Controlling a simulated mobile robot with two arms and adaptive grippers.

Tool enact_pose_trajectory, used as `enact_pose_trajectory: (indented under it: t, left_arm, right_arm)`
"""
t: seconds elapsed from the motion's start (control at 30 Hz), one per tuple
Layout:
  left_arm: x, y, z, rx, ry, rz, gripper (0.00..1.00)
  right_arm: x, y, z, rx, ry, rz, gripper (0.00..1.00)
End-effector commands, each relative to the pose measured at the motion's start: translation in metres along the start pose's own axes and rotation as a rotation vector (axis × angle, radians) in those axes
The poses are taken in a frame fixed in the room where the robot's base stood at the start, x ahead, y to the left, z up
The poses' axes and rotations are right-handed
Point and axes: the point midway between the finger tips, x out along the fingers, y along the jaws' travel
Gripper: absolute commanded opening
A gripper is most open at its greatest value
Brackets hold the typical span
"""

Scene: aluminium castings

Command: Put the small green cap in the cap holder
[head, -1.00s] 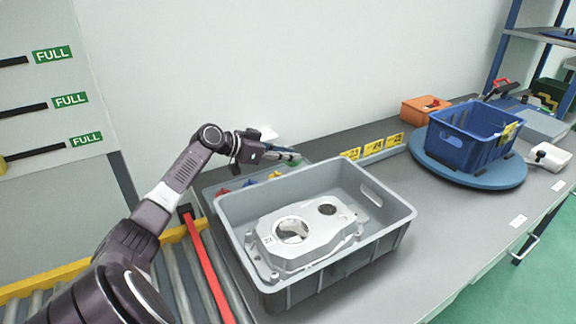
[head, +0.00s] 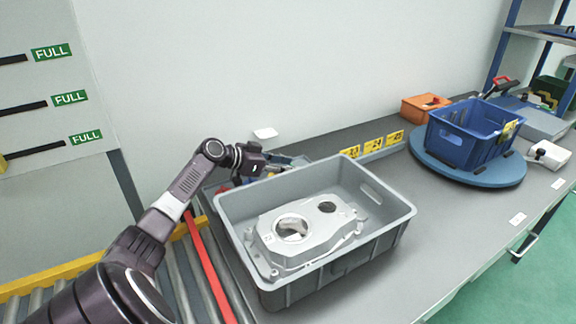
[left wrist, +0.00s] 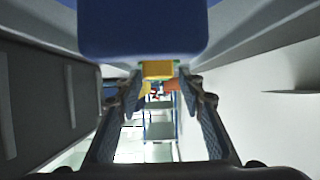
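My left gripper (head: 288,162) is behind the grey crate, low over a shallow tray (head: 208,192) by the wall. In the left wrist view its two fingers (left wrist: 160,85) stand apart with a gap between them, and I see no object held. The small green cap cannot be made out now; the gripper or crate may hide it. A red piece (head: 223,188) shows in the tray, left of the gripper. In the left wrist view a large blue shape (left wrist: 140,30) is close, with a small yellow piece (left wrist: 157,69) beyond it. I cannot tell which part is the cap holder. My right gripper is not in view.
The grey crate (head: 398,222) holds an aluminium casting (head: 325,236) and stands in front of the tray. A blue crate (head: 462,145) sits on a round blue turntable (head: 425,160) at right, near an orange bin (head: 411,109). The table between is mostly clear.

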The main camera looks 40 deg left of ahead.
Motion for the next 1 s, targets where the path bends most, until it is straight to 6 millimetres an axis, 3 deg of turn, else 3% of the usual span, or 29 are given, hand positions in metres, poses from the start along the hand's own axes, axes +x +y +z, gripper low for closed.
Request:
enact_pose_trajectory:
  t: [0.37, 1.0]
  left_arm:
    - [-0.006, 0.000, -0.001, 0.001, -0.001, 0.000, 0.36]
    - [-0.106, 0.000, -0.001, -0.001, -0.001, 0.001, 0.36]
  right_arm:
    - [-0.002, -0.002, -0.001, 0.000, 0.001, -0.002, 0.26]
    - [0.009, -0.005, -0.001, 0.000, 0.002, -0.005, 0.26]
